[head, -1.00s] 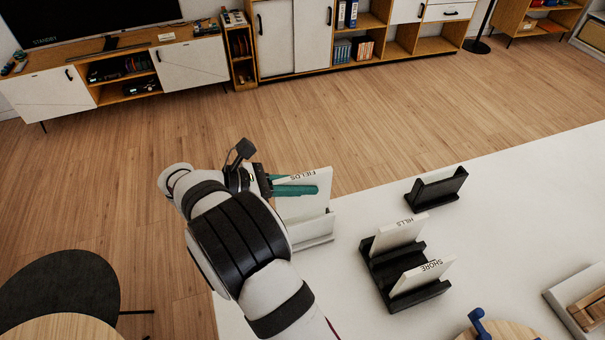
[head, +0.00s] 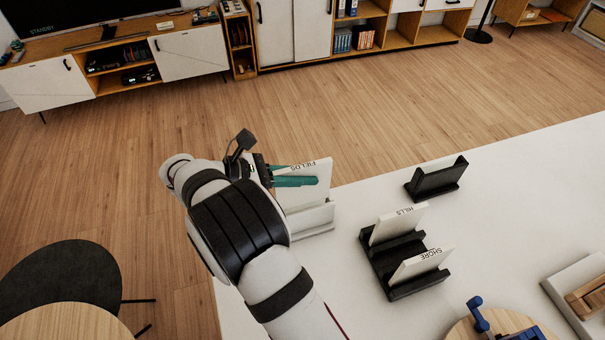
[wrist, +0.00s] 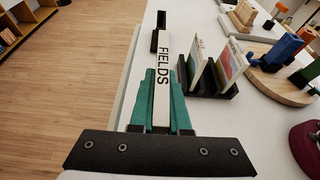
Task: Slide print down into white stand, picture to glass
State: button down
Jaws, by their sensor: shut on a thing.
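My gripper (head: 297,181) is shut on the white FIELDS print (head: 312,171), holding it near its top edge. The print stands roughly upright at the white stand (head: 312,219), near the table's left edge. Its lower part is hidden by the stand's front wall, so I cannot tell how deep it sits. In the wrist view, the teal fingers (wrist: 161,108) flank the edge lettered FIELDS (wrist: 163,70). That edge hides most of the white stand there, and the picture face is not visible.
A black double stand (head: 388,262) holds the HILLS print (head: 398,224) and SHORE print (head: 420,266). An empty black stand (head: 437,180) is behind them. A round wooden board (head: 500,328) and white tray (head: 580,305) are at front right. White table (head: 520,220) is clear between.

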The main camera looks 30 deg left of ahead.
aim_at(307, 202)
jog(key=shift+f, duration=4.4)
jog(key=c, duration=0.8)
grip_release()
jog(key=v, duration=1.6)
jog(key=shift+w+d+r, duration=0.1)
